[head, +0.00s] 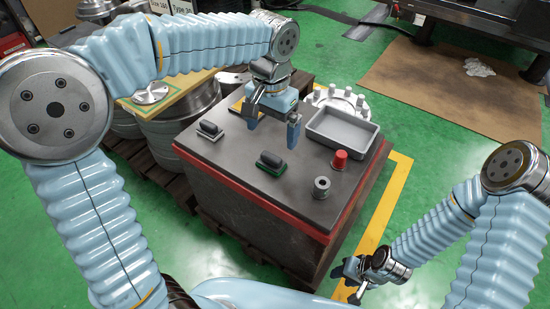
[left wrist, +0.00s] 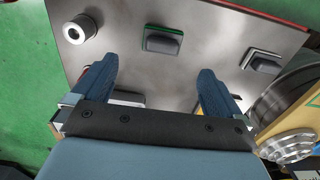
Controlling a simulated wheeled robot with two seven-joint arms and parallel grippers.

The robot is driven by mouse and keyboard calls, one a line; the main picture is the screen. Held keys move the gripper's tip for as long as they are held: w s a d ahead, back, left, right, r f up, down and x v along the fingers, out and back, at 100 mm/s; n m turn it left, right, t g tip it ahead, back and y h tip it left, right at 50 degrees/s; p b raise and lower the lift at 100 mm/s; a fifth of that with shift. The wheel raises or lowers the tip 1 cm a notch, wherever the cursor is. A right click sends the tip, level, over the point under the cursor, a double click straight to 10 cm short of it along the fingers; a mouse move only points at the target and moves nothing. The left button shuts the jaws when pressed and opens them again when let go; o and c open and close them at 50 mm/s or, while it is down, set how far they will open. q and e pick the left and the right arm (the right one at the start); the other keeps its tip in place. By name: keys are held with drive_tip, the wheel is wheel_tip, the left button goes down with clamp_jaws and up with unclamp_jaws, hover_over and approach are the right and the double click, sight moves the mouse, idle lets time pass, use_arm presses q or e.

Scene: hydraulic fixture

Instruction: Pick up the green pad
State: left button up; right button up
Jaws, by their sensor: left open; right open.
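The green pad (head: 271,163) is a dark block on a thin green-edged base. It lies on the dark top of the fixture, near the middle. In the left wrist view the green pad (left wrist: 162,41) shows beyond my fingertips, toward the top. My left gripper (head: 272,124) is open and empty above the top, behind the green pad in the head view. Its two fingers also show in the left wrist view (left wrist: 155,68). My right gripper (head: 350,280) is open and empty, low beside the fixture at the front right.
A similar pad with a pale base (head: 210,131) lies left of the green pad. Another dark block (left wrist: 128,97) is partly hidden by my left gripper. A metal cylinder (head: 321,188), a red cap (head: 340,160) and a grey tray (head: 342,134) stand to the right.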

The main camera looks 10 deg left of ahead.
sight(271, 156)
use_arm(q)
drive_tip(key=f, duration=0.5)
drive_tip(key=f+b, duration=0.1)
drive_tip(key=f, duration=0.4)
drive_tip(key=shift+w+a+f, duration=0.2)
drive_tip(key=shift+f, duration=0.05)
drive_tip(key=c, duration=1.1)
